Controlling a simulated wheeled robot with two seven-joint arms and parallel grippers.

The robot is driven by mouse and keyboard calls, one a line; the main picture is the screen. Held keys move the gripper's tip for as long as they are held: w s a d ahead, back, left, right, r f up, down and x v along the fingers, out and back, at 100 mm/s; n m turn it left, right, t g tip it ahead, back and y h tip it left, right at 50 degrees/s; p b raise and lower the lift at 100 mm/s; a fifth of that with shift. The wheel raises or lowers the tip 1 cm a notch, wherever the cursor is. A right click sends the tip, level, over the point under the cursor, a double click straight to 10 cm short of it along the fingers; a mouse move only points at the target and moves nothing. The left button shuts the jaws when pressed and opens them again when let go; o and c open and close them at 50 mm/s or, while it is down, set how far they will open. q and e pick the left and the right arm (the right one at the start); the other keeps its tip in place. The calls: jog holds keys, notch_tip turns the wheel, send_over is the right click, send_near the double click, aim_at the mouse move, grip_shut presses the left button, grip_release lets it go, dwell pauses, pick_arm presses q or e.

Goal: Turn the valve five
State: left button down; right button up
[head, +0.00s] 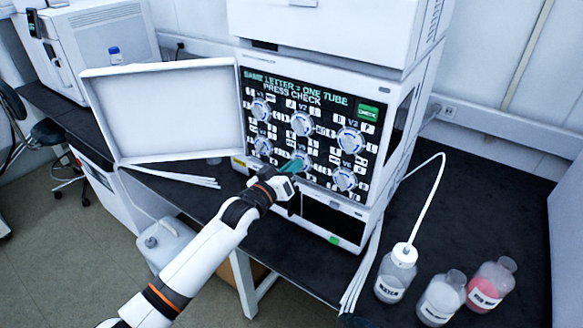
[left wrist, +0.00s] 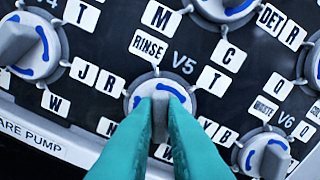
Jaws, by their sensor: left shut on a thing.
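Valve five (left wrist: 158,84), labelled V5, is a round grey-white knob with blue arc marks on the black panel. In the left wrist view, labels around it include RINSE above, M, C, T, J and R. In the head view it is the lower middle knob (head: 302,157), partly covered by my left gripper (head: 292,167). The left gripper's teal fingers (left wrist: 161,105) are shut on the knob's grip, one on each side. The fingers hide its lower part. My right gripper is not in view.
Other valve knobs surround it, with V4 (left wrist: 22,42) at left and V6 (left wrist: 266,155) at right. A green CHECK button (head: 368,112) sits upper right on the panel. An open white door (head: 165,110) stands left. Bottles, including the water bottle (head: 395,280), stand right.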

pick_arm(q)
jog(key=m, duration=1.1)
jog(key=shift+s+d, duration=0.1)
jog(key=shift+d, duration=0.05)
jog(key=shift+m, duration=0.3)
jog(key=c, duration=1.5)
grip_release()
jog(key=b+v, duration=0.1)
jog(key=v, duration=1.1)
